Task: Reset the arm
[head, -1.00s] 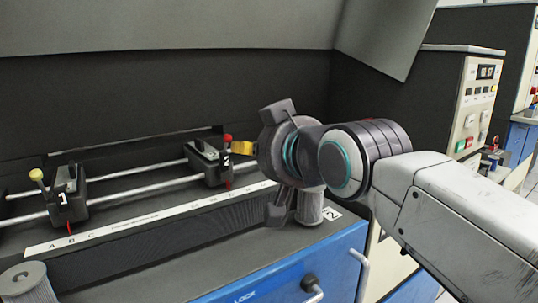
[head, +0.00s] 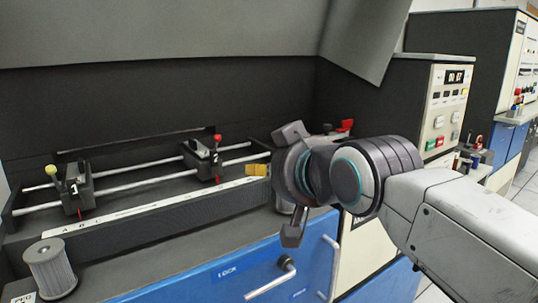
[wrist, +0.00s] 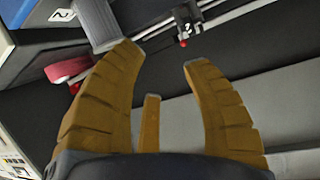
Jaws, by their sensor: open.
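My arm reaches in from the right in the head view, with my gripper's yellow fingertips (head: 257,169) showing left of the dark wrist housing. In the wrist view my gripper (wrist: 160,56) is open, its ribbed yellow fingers wide apart with nothing between them. It hangs above the right end of the machine's front ledge. A grey ribbed cylinder (head: 285,207) is mostly hidden behind my wrist in the head view. In the wrist view a grey cylinder (wrist: 98,22) lies just beyond the left fingertip; I cannot tell whether they touch.
Carriage 1 (head: 76,190) with a yellow knob and carriage 2 (head: 203,160) with a red knob sit on two rails. Another grey cylinder (head: 50,268) stands at the front left. A sloping grey hood (head: 170,35) overhangs the back. A blue front (head: 235,265) has a protruding handle (head: 270,281).

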